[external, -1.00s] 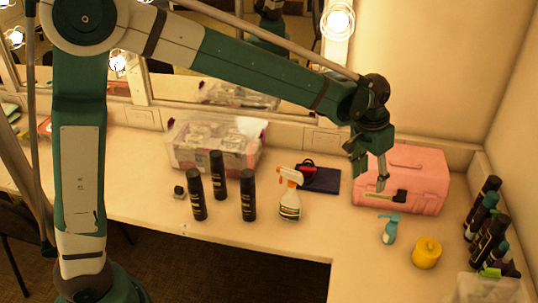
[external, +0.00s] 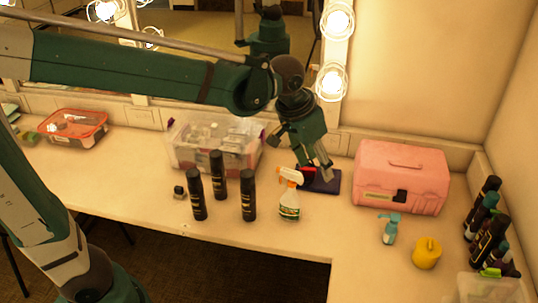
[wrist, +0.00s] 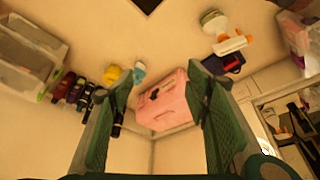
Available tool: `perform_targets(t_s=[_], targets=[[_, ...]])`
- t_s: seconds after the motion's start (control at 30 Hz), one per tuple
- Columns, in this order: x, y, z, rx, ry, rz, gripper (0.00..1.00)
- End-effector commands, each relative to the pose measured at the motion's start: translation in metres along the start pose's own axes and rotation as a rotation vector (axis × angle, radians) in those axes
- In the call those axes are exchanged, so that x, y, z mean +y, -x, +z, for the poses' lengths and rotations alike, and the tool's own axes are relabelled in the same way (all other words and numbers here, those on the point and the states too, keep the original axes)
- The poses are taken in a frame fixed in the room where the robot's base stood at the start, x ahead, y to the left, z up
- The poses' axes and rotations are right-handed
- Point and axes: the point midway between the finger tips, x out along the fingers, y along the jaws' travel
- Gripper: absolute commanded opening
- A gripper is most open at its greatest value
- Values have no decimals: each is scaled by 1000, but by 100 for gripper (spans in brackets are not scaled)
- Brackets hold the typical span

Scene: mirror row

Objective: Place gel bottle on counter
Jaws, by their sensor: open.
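A small teal pump bottle (external: 390,231), which looks like the gel bottle, stands upright on the counter (external: 345,222) in front of the pink case. It also shows in the wrist view (wrist: 139,71), beyond my left finger. My gripper (external: 318,172) is open and empty, above the dark pad and just behind the white and orange spray bottle (external: 289,197). It is to the left of the teal bottle and well apart from it. In the wrist view my gripper's two fingers (wrist: 158,80) are spread wide with nothing between their tips.
The pink case (external: 402,180) stands right of my gripper. A yellow container (external: 427,253) is right of the teal bottle. Black bottles (external: 248,196) and a clear bin (external: 215,147) stand left. Several dark bottles (external: 487,230) line the right wall. The mirror is behind.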

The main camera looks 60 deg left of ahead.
Motion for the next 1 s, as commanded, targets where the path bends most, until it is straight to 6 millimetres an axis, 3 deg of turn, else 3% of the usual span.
perform_targets(t_s=[0.5, 1.0], targets=[[-19, 40, 84, 97, 4, -8, 47], [-33, 53, 166, 192, 7, -19, 47]])
